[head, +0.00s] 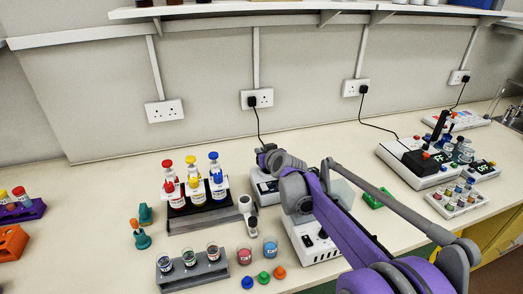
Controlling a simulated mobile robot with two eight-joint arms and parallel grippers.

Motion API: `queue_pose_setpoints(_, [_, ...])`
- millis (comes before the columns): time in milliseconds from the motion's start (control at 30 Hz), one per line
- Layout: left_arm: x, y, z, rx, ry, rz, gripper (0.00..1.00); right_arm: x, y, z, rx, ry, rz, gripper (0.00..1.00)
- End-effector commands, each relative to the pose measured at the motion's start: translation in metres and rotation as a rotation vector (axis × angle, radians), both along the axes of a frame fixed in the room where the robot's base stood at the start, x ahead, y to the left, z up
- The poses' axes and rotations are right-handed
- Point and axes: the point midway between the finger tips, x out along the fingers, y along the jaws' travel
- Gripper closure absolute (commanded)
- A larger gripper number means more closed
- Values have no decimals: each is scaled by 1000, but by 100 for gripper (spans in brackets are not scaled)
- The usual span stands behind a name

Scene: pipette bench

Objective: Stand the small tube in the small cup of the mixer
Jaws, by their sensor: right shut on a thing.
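My right arm reaches in from the lower right, and its gripper (267,157) is at the far end, over the back middle of the bench. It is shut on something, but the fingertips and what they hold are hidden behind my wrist. A white device (266,189) stands just below the gripper in the picture. A second white box with dark knobs (312,243) stands in front of it, partly covered by my arm. I cannot tell which is the mixer; its small cup is not visible. My left gripper is not in view.
A rack (198,193) with red, yellow and blue topped bottles stands left of the gripper. A grey rack (192,265) with vials, two small beakers (270,248) and loose caps (263,278) are in front. More devices (415,160) stand at the right.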

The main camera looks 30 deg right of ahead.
Motion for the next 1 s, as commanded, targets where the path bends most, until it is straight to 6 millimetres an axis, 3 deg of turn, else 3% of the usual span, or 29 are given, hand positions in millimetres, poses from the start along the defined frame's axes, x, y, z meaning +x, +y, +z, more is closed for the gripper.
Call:
queue_pose_setpoints(800, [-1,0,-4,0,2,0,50,0,0,-14,0,0,0,100])
queue_pose_setpoints(833, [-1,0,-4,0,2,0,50,0,0,-14,0,0,0,83])
queue_pose_setpoints(1000, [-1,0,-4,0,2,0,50,0,0,-14,0,0,0,53])
